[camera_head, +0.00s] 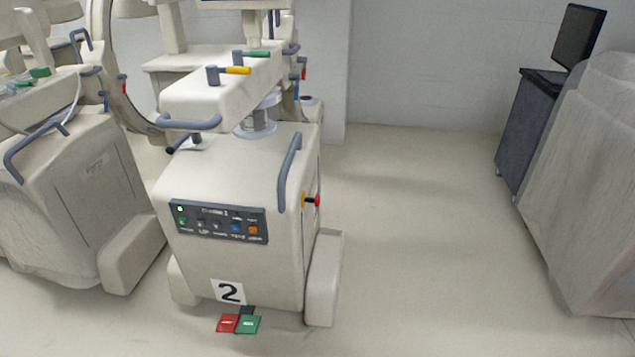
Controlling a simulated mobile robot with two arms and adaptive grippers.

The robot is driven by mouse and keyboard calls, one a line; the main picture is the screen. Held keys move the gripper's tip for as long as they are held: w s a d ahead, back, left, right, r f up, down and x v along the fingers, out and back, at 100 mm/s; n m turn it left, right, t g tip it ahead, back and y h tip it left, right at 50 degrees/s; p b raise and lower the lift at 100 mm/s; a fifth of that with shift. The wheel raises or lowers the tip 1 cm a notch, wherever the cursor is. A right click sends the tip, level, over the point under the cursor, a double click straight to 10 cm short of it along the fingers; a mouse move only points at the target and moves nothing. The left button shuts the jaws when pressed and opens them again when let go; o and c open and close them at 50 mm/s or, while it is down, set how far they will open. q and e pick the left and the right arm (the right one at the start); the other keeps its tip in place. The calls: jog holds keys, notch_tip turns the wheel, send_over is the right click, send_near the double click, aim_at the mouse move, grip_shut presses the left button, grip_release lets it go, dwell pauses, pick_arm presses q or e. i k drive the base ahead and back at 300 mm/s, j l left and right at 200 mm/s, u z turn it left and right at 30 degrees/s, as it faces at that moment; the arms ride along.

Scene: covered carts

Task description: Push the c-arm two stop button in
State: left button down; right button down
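A cream C-arm unit (240,265) with a "2" label (228,291) low on its front stands left of centre. A red knob with a yellow base (317,201) sticks out from its right side, below a grey handle (289,172); it looks like the stop button, but how far in it sits I cannot tell. Neither of my grippers is in view.
Red (227,323) and green (248,324) pedals lie at the unit's front foot. Another C-arm unit (75,200) stands close on the left. A covered cart (595,190) and a dark cabinet with a monitor (578,35) stand at right. The floor (420,250) between is clear.

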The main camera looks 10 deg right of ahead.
aim_at(316, 200)
jog(key=i+j, duration=0.1)
jog(key=i, duration=0.35)
jog(key=i+j, duration=0.1)
jog(key=i, duration=0.35)
